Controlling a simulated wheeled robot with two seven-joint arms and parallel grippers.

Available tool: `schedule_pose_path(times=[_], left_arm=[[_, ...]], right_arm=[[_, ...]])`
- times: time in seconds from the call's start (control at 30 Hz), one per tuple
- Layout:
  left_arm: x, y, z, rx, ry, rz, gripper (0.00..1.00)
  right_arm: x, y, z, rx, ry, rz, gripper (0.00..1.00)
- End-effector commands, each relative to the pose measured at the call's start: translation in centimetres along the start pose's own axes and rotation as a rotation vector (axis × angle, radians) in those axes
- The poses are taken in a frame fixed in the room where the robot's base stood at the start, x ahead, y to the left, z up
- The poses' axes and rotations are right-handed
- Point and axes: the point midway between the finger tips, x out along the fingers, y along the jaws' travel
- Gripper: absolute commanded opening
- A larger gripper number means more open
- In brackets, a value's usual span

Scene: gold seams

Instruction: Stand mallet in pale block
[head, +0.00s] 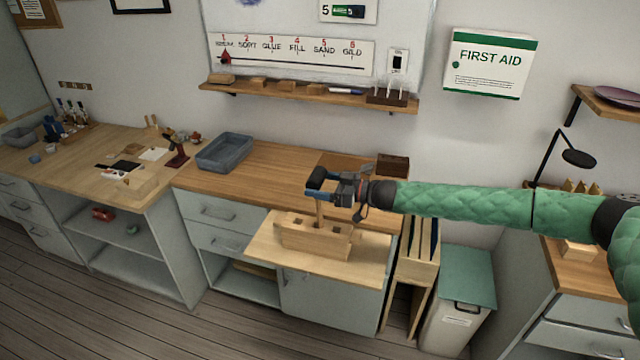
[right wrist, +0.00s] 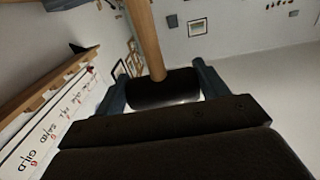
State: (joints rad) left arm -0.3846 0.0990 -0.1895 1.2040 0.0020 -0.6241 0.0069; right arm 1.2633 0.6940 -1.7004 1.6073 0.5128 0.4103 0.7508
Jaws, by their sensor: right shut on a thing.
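The mallet has a dark head (head: 316,184) and a wooden handle (head: 319,212). It is upright, handle down, over the pale block (head: 300,238). The block has holes and stands on a pale pull-out board. The handle's lower end meets the block's top in the picture; I cannot tell whether it is inside a hole. My right gripper (head: 327,183) is shut on the mallet head. In the right wrist view the dark head (right wrist: 163,90) lies between my two blue fingers, with the handle (right wrist: 145,38) running out of frame. My left gripper is not in view.
The pale board (head: 370,262) juts out from the wooden bench (head: 270,165). A grey tray (head: 224,152) and a dark brown block (head: 393,165) are on the bench. A wall shelf (head: 250,90) holds small blocks. A green-lidded bin (head: 462,275) stands at right.

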Motion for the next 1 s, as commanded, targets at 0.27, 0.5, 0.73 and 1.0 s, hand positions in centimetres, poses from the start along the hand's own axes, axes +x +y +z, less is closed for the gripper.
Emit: schedule_pose_path(times=[0.27,0.5,0.73,1.0], left_arm=[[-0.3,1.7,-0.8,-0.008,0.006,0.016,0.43],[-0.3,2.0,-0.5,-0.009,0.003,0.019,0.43],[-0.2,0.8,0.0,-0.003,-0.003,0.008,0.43],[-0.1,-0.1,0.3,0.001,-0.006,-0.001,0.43]], right_arm=[[0.0,0.0,0.2,0.0,0.001,0.0,0.43],[0.0,0.0,0.3,0.0,0.001,0.0,0.43],[0.0,0.0,0.3,0.0,0.001,0.0,0.96],[0.0,0.0,0.4,0.001,0.0,0.0,0.98]])
